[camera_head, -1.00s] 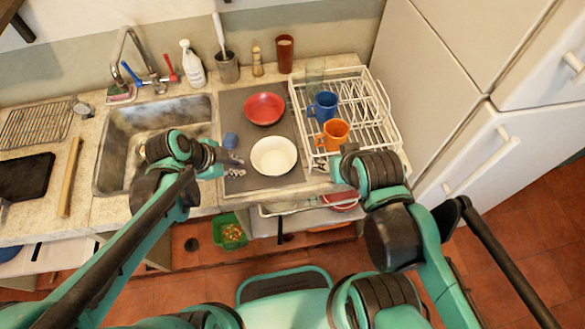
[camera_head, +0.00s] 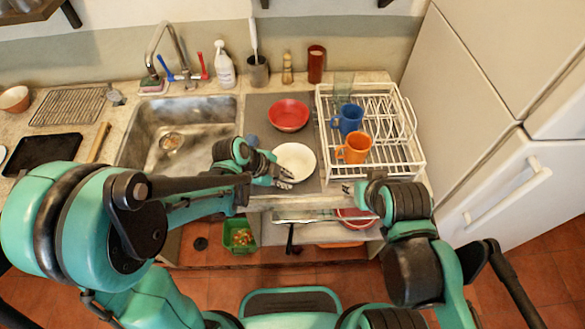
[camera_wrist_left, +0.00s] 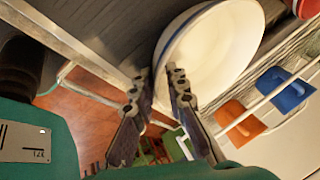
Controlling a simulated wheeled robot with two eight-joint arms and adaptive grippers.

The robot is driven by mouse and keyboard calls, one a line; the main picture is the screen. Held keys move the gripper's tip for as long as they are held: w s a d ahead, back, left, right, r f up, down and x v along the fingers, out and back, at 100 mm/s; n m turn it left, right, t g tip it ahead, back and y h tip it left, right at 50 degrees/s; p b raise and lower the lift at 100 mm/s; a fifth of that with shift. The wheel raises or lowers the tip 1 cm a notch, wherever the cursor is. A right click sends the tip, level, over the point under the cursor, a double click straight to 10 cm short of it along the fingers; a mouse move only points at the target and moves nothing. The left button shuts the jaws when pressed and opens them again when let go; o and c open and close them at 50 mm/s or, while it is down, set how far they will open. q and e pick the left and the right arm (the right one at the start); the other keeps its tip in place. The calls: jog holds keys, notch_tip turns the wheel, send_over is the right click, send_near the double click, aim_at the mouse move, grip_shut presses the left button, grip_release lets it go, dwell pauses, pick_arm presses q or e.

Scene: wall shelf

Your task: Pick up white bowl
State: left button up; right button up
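The white bowl (camera_head: 297,157) sits upright on the grey mat between the sink and the dish rack. My left gripper (camera_head: 284,179) is at the bowl's near left rim. In the left wrist view the bowl (camera_wrist_left: 222,48) is at the upper right, and my left gripper (camera_wrist_left: 160,82) is open with a gap between its fingers. One finger overlaps the bowl's rim and the other is outside it; I cannot tell whether they touch. My right gripper (camera_head: 350,189) is in front of the dish rack, away from the bowl; its fingers are too small to read.
A red bowl (camera_head: 288,115) is behind the white one. The dish rack (camera_head: 407,160) on the right holds a blue mug (camera_head: 348,119) and an orange mug (camera_head: 354,148). The sink (camera_head: 140,138) is left. A green bin (camera_head: 240,246) is on a shelf below.

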pick_arm(q)
jog(key=shift+s+r, duration=0.1)
grip_shut()
jog(key=shift+r, duration=0.1)
